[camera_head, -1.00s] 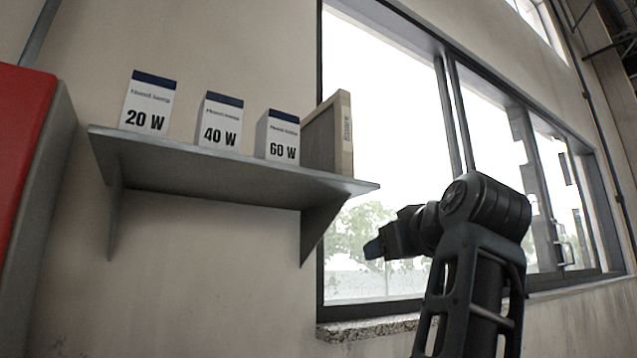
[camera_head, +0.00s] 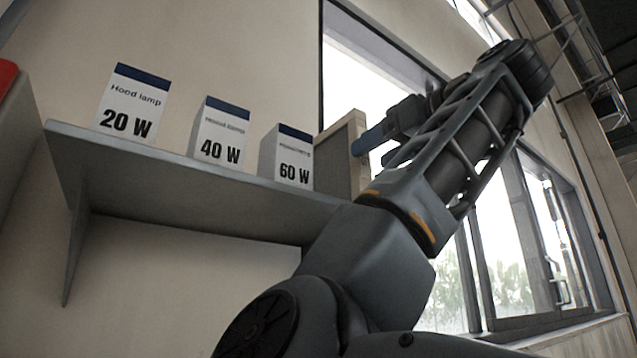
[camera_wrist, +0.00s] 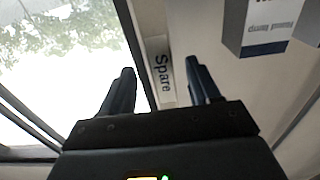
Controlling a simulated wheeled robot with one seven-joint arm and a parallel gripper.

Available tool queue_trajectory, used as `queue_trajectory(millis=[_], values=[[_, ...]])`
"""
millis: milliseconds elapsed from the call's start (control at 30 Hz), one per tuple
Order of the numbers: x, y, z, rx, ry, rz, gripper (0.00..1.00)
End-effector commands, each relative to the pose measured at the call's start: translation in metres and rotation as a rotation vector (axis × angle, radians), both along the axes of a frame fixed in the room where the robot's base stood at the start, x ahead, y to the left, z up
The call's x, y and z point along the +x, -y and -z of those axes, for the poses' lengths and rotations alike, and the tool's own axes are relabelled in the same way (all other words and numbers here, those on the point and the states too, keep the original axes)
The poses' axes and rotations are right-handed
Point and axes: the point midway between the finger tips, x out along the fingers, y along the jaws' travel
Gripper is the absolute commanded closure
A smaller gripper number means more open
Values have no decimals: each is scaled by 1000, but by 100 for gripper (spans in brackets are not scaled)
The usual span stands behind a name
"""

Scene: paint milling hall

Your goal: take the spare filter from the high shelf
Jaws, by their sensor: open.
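The spare filter (camera_head: 341,158) is a flat panel with a pale frame, standing upright on edge at the right end of the high grey shelf (camera_head: 190,188). In the wrist view the filter's narrow edge (camera_wrist: 160,72) bears the word "Spare". My gripper (camera_head: 368,139) is open, with its blue fingertips at the filter's right side in the head view. In the wrist view my gripper (camera_wrist: 160,68) has one finger on each side of the labelled edge. I cannot tell how deep the edge sits between them, or whether they touch it. My arm hides the shelf's right end.
Three lamp boxes stand left of the filter: 20 W (camera_head: 130,104), 40 W (camera_head: 218,136) and 60 W (camera_head: 286,158), the last close beside it. A lamp box (camera_wrist: 257,27) shows at the wrist view's upper right. A window (camera_head: 375,75) lies behind the filter.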

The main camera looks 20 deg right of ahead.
Motion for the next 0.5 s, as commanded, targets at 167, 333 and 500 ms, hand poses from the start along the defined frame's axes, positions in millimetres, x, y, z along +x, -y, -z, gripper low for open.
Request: queue_trajectory(millis=[167,333,500], values=[[18,-7,0,-1,-3,-3,38],[34,-13,3,0,-4,-4,38],[57,-21,9,0,-3,-4,38]])
